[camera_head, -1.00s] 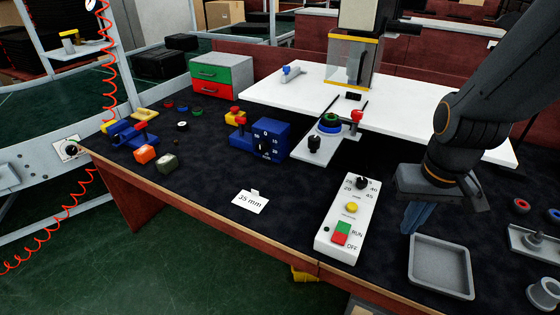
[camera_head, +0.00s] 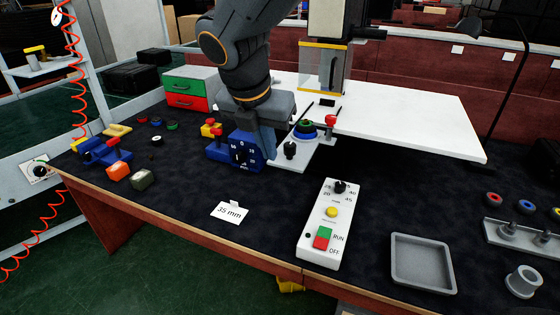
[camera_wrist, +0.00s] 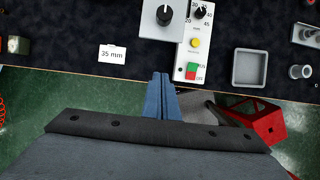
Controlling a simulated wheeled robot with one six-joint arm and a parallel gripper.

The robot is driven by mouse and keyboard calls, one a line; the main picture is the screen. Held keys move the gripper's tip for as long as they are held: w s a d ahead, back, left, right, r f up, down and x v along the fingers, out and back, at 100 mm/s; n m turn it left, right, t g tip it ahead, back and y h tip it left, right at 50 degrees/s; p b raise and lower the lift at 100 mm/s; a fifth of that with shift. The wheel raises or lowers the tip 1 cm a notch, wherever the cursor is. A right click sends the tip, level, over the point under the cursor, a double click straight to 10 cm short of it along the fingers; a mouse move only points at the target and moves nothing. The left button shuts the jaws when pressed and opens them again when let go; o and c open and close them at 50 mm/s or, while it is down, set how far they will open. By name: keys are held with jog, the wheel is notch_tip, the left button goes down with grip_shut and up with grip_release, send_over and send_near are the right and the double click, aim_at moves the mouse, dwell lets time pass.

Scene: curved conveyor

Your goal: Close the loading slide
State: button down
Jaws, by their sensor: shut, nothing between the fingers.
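The loading slide (camera_head: 288,163) is a grey plate sticking out from the front of the white machine table (camera_head: 400,120). In the wrist view, the slide's front (camera_wrist: 150,32) and black knob (camera_wrist: 165,14) show at the top edge. My gripper (camera_head: 270,154) is shut and empty, just left of the slide and in front of the blue dial block (camera_head: 240,157). Its fingers also show in the wrist view (camera_wrist: 161,76). I cannot tell whether they touch the slide.
A control box (camera_head: 318,225) with red and green buttons stands in front of the slide. A 35 mm card (camera_head: 228,211) lies left of it, and an empty grey tray (camera_head: 394,262) right. Dark mat around the card is clear. The wooden edge (camera_head: 190,235) runs along the front.

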jog(key=w+d+f+p, duration=0.2)
jog(key=w+f, duration=0.5)
jog(key=f, duration=0.2)
jog(key=shift+d, duration=0.3)
jog(key=shift+w+f, duration=0.1)
jog(key=shift+w, duration=0.05)
